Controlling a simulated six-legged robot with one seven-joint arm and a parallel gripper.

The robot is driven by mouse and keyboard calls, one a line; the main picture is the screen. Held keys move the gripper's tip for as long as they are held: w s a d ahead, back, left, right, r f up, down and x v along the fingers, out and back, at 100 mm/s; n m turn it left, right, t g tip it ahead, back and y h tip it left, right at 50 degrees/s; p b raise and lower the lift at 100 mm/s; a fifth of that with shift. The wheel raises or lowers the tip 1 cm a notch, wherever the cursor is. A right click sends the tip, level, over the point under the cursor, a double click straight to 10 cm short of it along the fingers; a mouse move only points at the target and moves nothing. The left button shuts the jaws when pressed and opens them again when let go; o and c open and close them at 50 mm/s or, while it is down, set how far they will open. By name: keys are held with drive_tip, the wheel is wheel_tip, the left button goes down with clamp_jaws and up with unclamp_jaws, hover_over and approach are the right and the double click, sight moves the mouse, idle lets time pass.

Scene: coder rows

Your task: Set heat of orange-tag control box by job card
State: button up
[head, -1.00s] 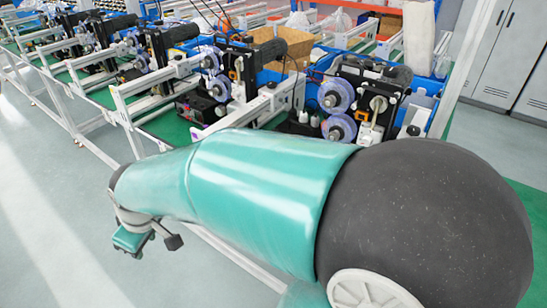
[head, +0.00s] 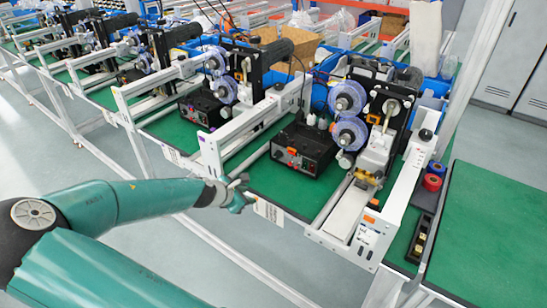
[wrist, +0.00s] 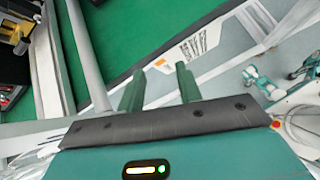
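The control box (head: 303,150) is black, with an orange tag (head: 291,151) and small knobs on its front. It stands on the green bench mat in the head view. Its dial setting is too small to read. A white card (head: 268,212) hangs at the bench's front edge; its text is unreadable. My gripper (head: 238,192) is at the front edge, left of and nearer than the box, touching nothing that I can see. In the wrist view its two green fingers (wrist: 160,85) stand apart with nothing between them.
A second black box (head: 210,108) stands farther left, beyond a white rail frame (head: 212,150). Blue-white reels (head: 349,133) and a machine stand right of the orange-tag box. Another label (head: 367,237) is on the right white rail. Green mat in front of the box is clear.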

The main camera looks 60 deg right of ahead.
sight(277, 156)
drive_tip(key=d+r+n+h, duration=0.4)
drive_tip(key=d+r, duration=0.2)
drive_tip(key=r, duration=0.2)
drive_tip(key=x, duration=0.9)
drive_tip(key=w+x, duration=0.1)
drive_tip(key=x, duration=0.3)
drive_tip(key=shift+d+f, duration=0.25)
drive_tip(key=shift+f, duration=0.1)
drive_tip(key=c, duration=0.7)
drive_tip(key=shift+s, duration=0.1)
drive_tip(key=m+t, duration=0.2)
drive_tip(key=m, duration=0.1)
drive_tip(key=shift+s+t+h, duration=0.2)
drive_tip(key=shift+t+h, duration=0.1)
drive_tip(key=shift+h, duration=0.1)
drive_tip(key=m+t+h, duration=0.1)
drive_tip(key=m+t, duration=0.1)
drive_tip(key=m, duration=0.2)
drive_tip(key=shift+s+f, duration=0.1)
